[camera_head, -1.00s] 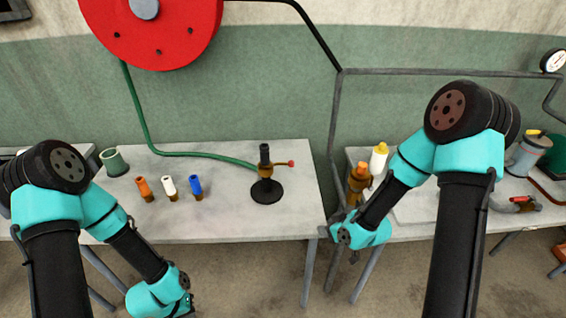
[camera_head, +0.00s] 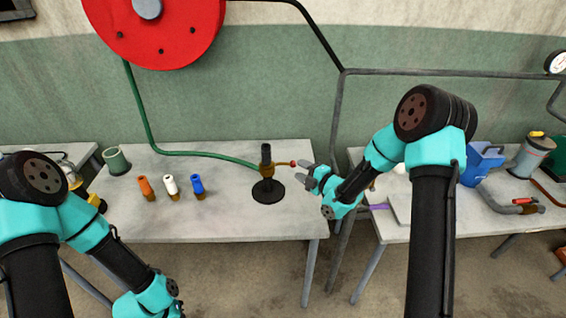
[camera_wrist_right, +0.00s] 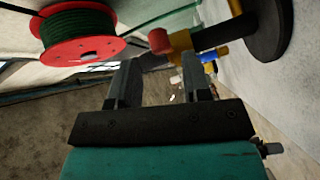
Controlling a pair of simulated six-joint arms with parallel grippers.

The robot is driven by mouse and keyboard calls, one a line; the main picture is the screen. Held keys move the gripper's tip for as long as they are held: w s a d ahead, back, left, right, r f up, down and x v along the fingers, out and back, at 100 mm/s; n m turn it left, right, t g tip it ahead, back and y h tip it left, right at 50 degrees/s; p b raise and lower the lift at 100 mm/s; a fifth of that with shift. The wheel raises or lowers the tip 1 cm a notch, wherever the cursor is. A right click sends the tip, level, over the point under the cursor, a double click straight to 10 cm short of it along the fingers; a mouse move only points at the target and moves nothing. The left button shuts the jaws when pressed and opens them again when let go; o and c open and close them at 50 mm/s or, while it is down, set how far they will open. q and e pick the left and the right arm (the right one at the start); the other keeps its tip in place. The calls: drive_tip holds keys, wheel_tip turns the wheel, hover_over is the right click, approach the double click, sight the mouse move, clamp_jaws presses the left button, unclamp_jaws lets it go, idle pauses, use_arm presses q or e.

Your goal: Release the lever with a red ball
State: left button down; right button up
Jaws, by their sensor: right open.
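A black burner (camera_head: 267,178) with a round base stands upright on the left table. Its short lever (camera_head: 282,164) points right and ends in a red ball (camera_head: 293,163). My right gripper (camera_head: 305,174) is open and empty, its fingertips just right of the ball. In the right wrist view the red ball (camera_wrist_right: 160,40) shows beyond the tips of my open right gripper (camera_wrist_right: 160,76), with the brass lever (camera_wrist_right: 182,42) behind it. I cannot tell whether a finger touches the ball. My left arm is low at the left; its fingers are not visible.
Orange (camera_head: 146,187), white (camera_head: 170,185) and blue (camera_head: 197,185) handled pieces stand left of the burner. A green hose (camera_head: 200,154) runs to the burner. A green cup (camera_head: 116,161) stands at the back left. A blue container (camera_head: 481,164) stands on the right table.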

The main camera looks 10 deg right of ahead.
sight(287, 164)
drive_tip(key=x, duration=0.7)
drive_tip(key=shift+w, duration=0.2)
drive_tip(key=shift+a, duration=0.1)
clamp_jaws()
idle(0.5)
